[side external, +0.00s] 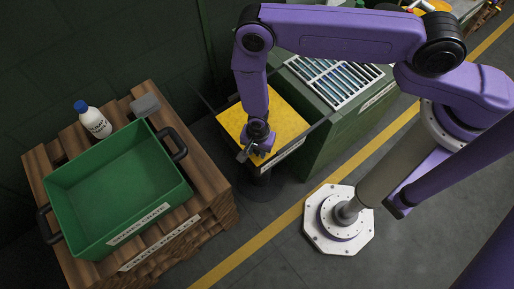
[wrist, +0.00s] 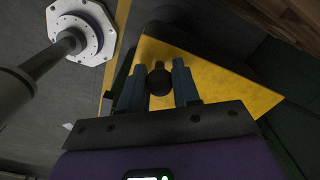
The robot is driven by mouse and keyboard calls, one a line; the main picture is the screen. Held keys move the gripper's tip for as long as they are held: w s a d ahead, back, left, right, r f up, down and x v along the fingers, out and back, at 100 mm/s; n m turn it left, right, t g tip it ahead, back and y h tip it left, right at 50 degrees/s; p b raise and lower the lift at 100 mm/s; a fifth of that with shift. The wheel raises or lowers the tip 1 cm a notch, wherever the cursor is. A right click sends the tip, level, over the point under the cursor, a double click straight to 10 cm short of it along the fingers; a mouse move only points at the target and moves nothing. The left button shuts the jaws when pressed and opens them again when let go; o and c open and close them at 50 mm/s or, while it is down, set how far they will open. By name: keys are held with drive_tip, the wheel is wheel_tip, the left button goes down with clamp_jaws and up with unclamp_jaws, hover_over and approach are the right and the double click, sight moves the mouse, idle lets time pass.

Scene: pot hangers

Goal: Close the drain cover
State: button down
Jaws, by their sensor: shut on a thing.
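A yellow panel (side external: 284,117), which looks like the drain cover, sits at a dark-edged stand with a white label on its front, in the middle of the side view. The panel also fills the upper middle of the wrist view (wrist: 215,88). My gripper (side external: 258,147) is over the panel's near part. In the wrist view my gripper (wrist: 159,68) has its two blue-grey fingers on either side of a round black knob (wrist: 160,82) and is shut on it. In the side view the knob is hidden by my gripper. I cannot tell whether the panel is fully flat.
A green tray (side external: 160,207) with black handles stands on a wooden pallet stack (side external: 215,185) at the left, with a white bottle (side external: 95,122) and a grey block (side external: 145,105) behind it. A green cabinet with a metal grate (side external: 333,80) stands close right of the panel.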

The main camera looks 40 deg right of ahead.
drive_tip(key=c, duration=0.9)
unclamp_jaws()
drive_tip(key=shift+s, duration=0.45)
drive_tip(key=shift+o, duration=0.3)
drive_tip(key=shift+w, duration=0.1)
drive_tip(key=shift+w+r, duration=0.15)
drive_tip(key=shift+r, duration=0.45)
wheel_tip(320, 180, up, 16)
drive_tip(key=shift+r, duration=0.1)
